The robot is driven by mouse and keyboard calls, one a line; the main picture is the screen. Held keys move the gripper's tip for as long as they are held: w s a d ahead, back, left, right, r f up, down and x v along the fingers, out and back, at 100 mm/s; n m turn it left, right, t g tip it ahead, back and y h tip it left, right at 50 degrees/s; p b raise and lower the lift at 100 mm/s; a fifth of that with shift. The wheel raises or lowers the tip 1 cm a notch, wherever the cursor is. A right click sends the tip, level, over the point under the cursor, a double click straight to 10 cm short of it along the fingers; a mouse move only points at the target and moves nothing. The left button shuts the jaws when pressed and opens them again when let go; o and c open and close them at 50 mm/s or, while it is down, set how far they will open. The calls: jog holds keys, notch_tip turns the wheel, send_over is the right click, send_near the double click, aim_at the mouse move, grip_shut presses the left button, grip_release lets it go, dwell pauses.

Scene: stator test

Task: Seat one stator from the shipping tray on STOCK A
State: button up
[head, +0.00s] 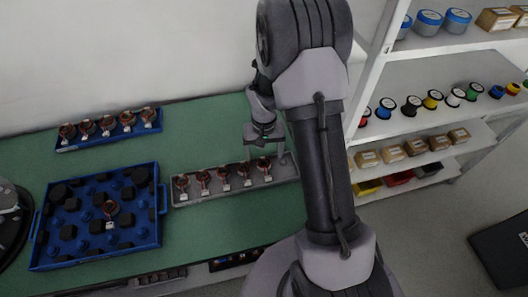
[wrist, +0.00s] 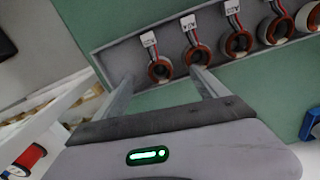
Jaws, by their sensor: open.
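A large blue tray with handles (head: 150,235) lies on the left of the green bench in the head view, with dark and blue raised shapes and one copper stator (head: 110,208). A grey rack (head: 285,171) holds a row of several stators with white tags; its right end is bare. My gripper (head: 265,154) is over that rack's right part. In the wrist view my open gripper (wrist: 162,90) has its fingers either side of the end stator (wrist: 159,70), not visibly touching it. I cannot read which fixture is STOCK A.
A narrow blue rack (head: 90,142) with several stators stands at the back left against the wall. White shelves (head: 420,72) with spools and boxes rise at the right. The green bench (head: 205,140) is clear between the racks.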

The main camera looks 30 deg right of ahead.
jog(key=shift+r, duration=0.1)
notch_tip(320, 180, up, 17)
jog(key=p, duration=0.4)
jog(key=shift+r+p, duration=0.15)
jog(key=shift+p, duration=0.2)
